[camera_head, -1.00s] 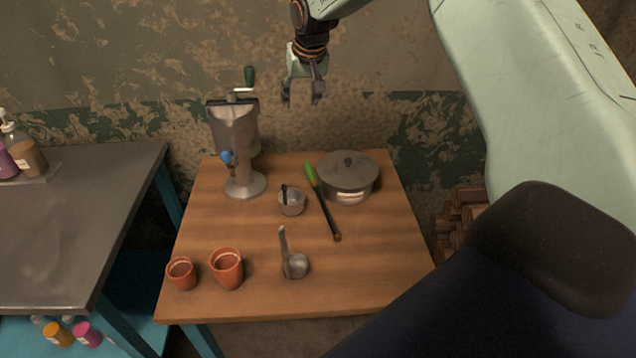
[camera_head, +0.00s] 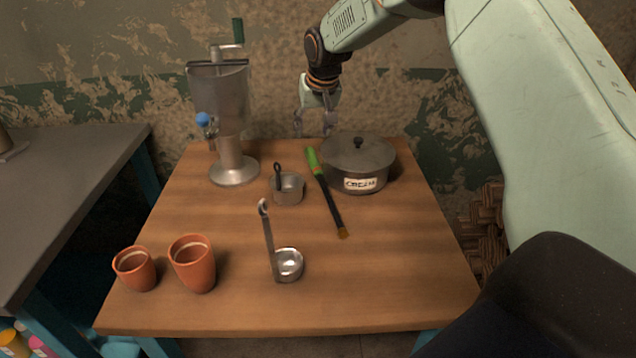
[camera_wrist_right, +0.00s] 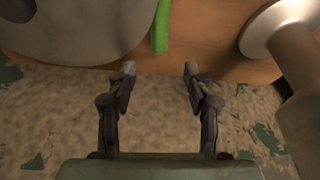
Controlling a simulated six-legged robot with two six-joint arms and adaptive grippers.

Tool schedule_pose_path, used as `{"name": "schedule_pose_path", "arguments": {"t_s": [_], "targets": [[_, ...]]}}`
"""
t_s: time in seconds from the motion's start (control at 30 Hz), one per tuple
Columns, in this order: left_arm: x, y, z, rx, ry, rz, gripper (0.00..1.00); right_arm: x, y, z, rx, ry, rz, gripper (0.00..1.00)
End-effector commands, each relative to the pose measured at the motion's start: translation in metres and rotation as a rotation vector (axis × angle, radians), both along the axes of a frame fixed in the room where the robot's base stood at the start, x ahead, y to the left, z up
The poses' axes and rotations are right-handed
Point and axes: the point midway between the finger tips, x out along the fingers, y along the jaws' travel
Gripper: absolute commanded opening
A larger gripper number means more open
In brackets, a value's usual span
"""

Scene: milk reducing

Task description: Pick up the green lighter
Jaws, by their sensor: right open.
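A long thin lighter with a green handle (camera_head: 312,160) and a black stem ending in a brass-coloured tip lies on the wooden table, just left of the lidded pot. Its green end points to the table's back edge. My right gripper (camera_head: 314,134) is open and empty, above the back edge close to the green end. In the right wrist view the open fingers (camera_wrist_right: 158,72) stand apart, with the green handle (camera_wrist_right: 160,28) ahead of them, between their lines and not touched. My left gripper is not in view.
A lidded pot marked CREAM (camera_head: 358,165) stands right of the lighter. A metal separator (camera_head: 233,172) with a crank stands left. A small pan (camera_head: 291,188), a ladle (camera_head: 288,264) and two clay cups (camera_head: 192,264) are on the table (camera_head: 400,270). A wall is behind.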

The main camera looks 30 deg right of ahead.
Motion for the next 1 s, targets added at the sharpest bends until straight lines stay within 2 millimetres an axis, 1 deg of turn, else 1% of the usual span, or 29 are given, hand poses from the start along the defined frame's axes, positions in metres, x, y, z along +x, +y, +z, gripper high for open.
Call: {"name": "schedule_pose_path", "arguments": {"t_s": [0.17, 0.37, 0.5, 0.6, 0.73, 0.97, 1.0], "targets": [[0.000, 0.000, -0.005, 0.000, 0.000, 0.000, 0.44, 0.004, -0.002, -0.013, 0.000, 0.000, 0.000, 0.52], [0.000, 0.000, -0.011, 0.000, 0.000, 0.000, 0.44, 0.011, -0.005, -0.034, 0.000, 0.001, -0.001, 0.52], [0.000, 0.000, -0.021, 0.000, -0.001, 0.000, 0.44, 0.014, -0.006, -0.057, -0.001, 0.001, 0.000, 0.52], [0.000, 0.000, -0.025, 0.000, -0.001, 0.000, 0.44, 0.019, -0.008, -0.069, 0.000, 0.000, -0.001, 0.52], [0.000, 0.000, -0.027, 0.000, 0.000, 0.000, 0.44, 0.022, -0.009, -0.076, -0.001, 0.000, 0.000, 0.52], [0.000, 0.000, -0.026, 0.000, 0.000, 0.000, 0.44, 0.022, -0.009, -0.077, 0.000, 0.002, 0.000, 0.52], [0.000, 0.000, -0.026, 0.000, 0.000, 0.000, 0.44, 0.022, -0.009, -0.077, 0.000, 0.002, -0.001, 0.50]]}}
